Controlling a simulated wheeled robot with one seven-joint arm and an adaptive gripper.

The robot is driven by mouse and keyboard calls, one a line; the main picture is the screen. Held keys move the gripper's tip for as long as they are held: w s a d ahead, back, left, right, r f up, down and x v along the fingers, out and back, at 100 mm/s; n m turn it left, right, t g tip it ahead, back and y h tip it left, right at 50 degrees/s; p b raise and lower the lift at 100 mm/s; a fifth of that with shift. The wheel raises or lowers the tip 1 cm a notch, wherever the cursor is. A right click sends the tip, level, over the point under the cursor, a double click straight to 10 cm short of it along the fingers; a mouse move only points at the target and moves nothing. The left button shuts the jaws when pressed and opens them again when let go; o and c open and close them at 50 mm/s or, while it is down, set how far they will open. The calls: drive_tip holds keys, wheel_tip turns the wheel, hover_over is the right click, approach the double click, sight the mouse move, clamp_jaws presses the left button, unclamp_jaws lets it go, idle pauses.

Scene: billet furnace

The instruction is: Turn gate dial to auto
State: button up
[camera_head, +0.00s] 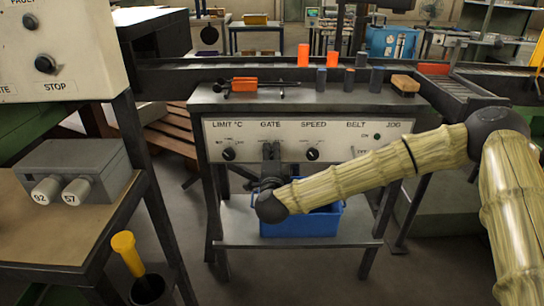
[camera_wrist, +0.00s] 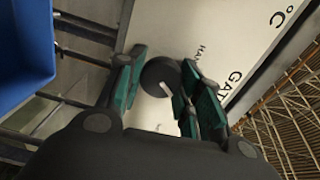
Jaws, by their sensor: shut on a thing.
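The control panel (camera_head: 340,140) is white, with the labels LIMIT °C, GATE, SPEED, BELT and JOG. In the wrist view the gate dial (camera_wrist: 160,74) is a round dark knob with a short white mark. It sits between the green-padded fingers of my gripper (camera_wrist: 163,68), which is shut on it. The word GATE and part of a smaller label show beside it. The dial's AUTO mark cannot be made out.
The limit dial (camera_head: 228,154) and speed dial (camera_head: 312,154) flank my gripper closely. A blue bin (camera_head: 315,224) stands on the shelf below, also at left in the wrist view (camera_wrist: 22,55). Orange and grey blocks (camera_head: 303,54) stand above the panel.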

drive_tip(key=o, duration=1)
drive_tip(key=shift+o, duration=0.2)
drive_tip(key=s, duration=1.2)
drive_tip(key=shift+f, duration=0.1)
